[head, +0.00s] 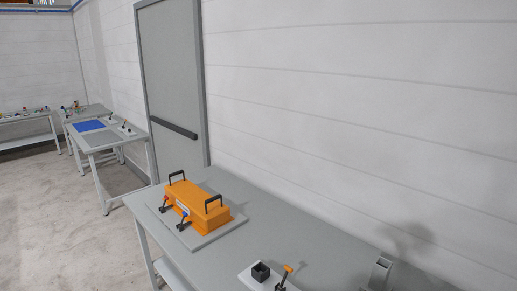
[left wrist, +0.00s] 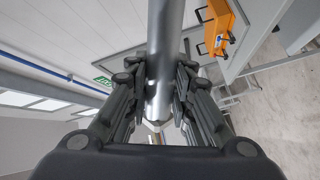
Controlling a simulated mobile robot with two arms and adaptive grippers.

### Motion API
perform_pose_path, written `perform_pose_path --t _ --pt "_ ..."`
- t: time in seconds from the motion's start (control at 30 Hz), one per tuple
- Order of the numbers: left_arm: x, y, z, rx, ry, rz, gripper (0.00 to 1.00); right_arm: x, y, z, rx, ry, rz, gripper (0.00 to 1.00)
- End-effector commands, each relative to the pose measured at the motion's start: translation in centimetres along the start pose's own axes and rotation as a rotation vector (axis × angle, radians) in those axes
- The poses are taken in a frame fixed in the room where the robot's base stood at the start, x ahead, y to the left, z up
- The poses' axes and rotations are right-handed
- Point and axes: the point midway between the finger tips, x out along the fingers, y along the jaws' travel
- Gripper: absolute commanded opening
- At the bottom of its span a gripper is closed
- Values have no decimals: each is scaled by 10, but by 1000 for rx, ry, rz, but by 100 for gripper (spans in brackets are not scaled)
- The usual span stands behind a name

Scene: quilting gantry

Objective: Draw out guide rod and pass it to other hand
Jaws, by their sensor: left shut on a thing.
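The guide rod (left wrist: 170,40) is a shiny metal cylinder running from the top of the left wrist view down between my fingers. My left gripper (left wrist: 158,88) is shut on it, with dark fingers on both sides of the rod. The rod's lower part shows between the fingers; its upper end runs out of the picture. Neither the rod nor the left gripper can be made out in the head view. My right gripper is in neither view.
A grey bench (head: 300,226) runs along the white wall. The bench middle is clear.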

Motion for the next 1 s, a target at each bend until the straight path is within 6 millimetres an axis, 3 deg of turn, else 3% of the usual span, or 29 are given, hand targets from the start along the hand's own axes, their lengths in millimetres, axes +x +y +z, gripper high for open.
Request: perform_pose_path --t 0.6,0.87,1.0 --pt "1 3 0 736 29 -19 0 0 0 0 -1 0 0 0" --pt "1 2 0 888 27 -22 0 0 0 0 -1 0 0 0" --pt "-3 -10 5 905 25 -23 0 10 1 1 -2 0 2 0"
